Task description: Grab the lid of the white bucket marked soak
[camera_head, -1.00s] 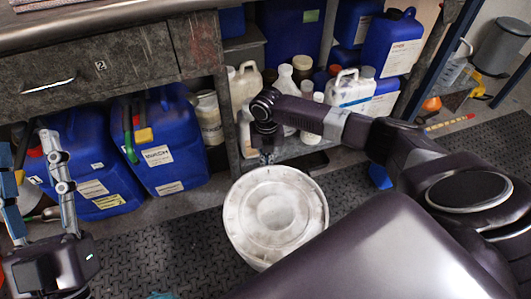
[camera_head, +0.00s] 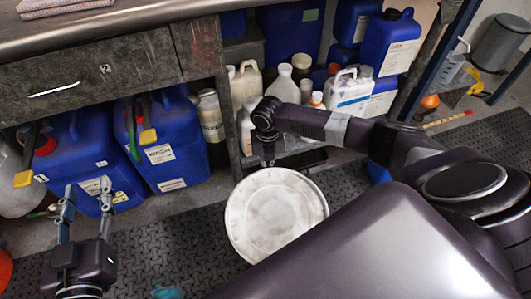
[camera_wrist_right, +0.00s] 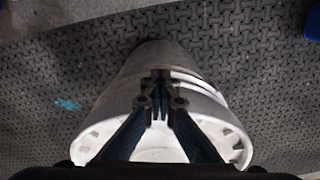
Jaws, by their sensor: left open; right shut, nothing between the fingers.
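The white bucket shows from above in the head view as a round, stained white top (camera_head: 275,215) with a raised rim. No soak marking is readable. In the right wrist view the white bucket (camera_wrist_right: 140,62) shows its side, with a wider ribbed rim (camera_wrist_right: 232,140) nearer the camera. My right gripper (camera_head: 268,162) is shut and empty at the far edge of the round top; its fingers (camera_wrist_right: 160,82) overlap the bucket in the wrist view, contact unclear. My left gripper (camera_head: 88,186) is open and empty at the left.
Blue jugs (camera_head: 160,150) stand under the bench (camera_head: 110,62) at the left. Several bottles and cans fill the shelf behind the bucket, including a white jug (camera_head: 347,92).

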